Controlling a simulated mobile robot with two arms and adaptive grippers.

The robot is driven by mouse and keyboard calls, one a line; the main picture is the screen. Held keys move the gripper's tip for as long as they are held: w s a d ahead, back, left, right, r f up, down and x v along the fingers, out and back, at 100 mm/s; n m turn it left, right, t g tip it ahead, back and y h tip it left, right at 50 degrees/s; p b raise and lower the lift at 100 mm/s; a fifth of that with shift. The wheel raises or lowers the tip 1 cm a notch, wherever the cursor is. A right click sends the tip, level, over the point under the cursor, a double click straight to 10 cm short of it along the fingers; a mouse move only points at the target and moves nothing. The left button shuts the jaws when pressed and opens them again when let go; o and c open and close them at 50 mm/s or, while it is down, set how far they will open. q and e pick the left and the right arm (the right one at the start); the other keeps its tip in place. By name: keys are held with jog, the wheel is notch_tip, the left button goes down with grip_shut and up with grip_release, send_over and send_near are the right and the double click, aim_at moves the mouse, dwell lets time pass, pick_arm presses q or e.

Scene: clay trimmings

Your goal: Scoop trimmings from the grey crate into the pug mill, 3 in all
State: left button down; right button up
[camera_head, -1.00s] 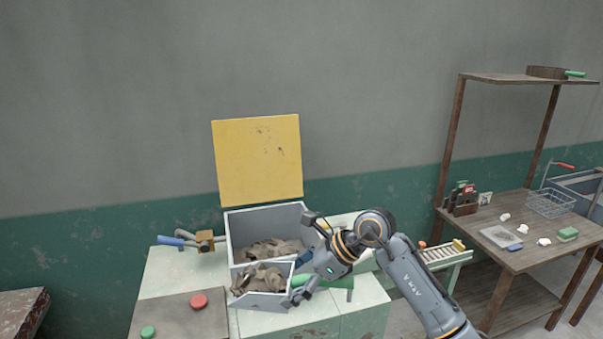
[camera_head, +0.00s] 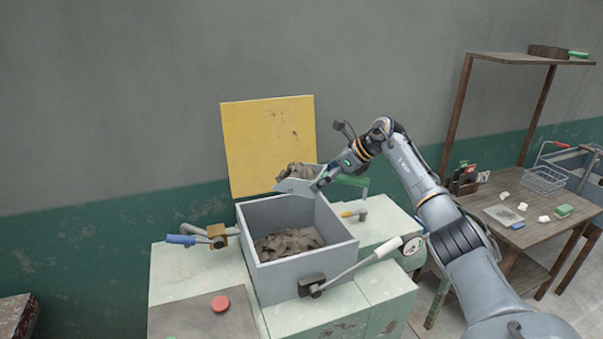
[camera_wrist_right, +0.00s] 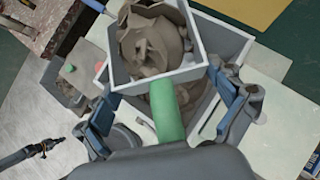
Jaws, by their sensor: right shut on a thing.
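My right gripper (camera_head: 326,179) is shut on the green handle (camera_head: 352,181) of a grey scoop (camera_head: 297,187). The scoop is heaped with brown clay trimmings (camera_wrist_right: 150,42) and is held near the hopper's back rim. The pug mill's grey hopper (camera_head: 303,262) is open, with trimmings (camera_head: 288,243) inside and its yellow lid (camera_head: 268,145) raised. In the right wrist view the scoop (camera_wrist_right: 192,72) partly hides the hopper. A small grey box with brown bits (camera_wrist_right: 68,94) at the left there may be the grey crate.
A blue-handled lever (camera_head: 182,240) stands left of the hopper, and a lever with a white grip (camera_head: 388,247) crosses its front right. A red button (camera_head: 220,304) is at the front left. A wooden table (camera_head: 535,230) with a wire basket (camera_head: 544,180) is at the right.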

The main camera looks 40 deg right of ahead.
jog(key=shift+s+d+f+n+t+h+b, duration=0.2)
jog(key=shift+s+d+f+b, duration=0.15)
jog(key=shift+s, duration=0.15)
jog(key=shift+s+d+f+n+t+h+b, duration=0.1)
jog(key=shift+s+d+f+h+b, duration=0.15)
jog(key=shift+s, duration=0.25)
pick_arm(q)
jog(key=s+d+f+b, duration=0.3)
jog(key=s+f, duration=0.2)
jog(key=s, duration=0.2)
jog(key=w+a+f+b, duration=0.2)
jog(key=w+f+b, duration=0.15)
jog(key=w, duration=0.25)
notch_tip(320, 180, down, 21)
jog(key=s+b, duration=0.2)
jog(key=b, duration=2)
jog(key=shift+d, duration=0.25)
pick_arm(e)
notch_tip(320, 180, down, 6)
jog(key=s+a+n+t+h, duration=0.1)
jog(key=n+t+h, duration=0.5)
jog(key=t, duration=0.1)
jog(key=shift+a+h, duration=0.35)
jog(key=shift+a, duration=0.05)
pick_arm(q)
jog(key=shift+s, duration=0.1)
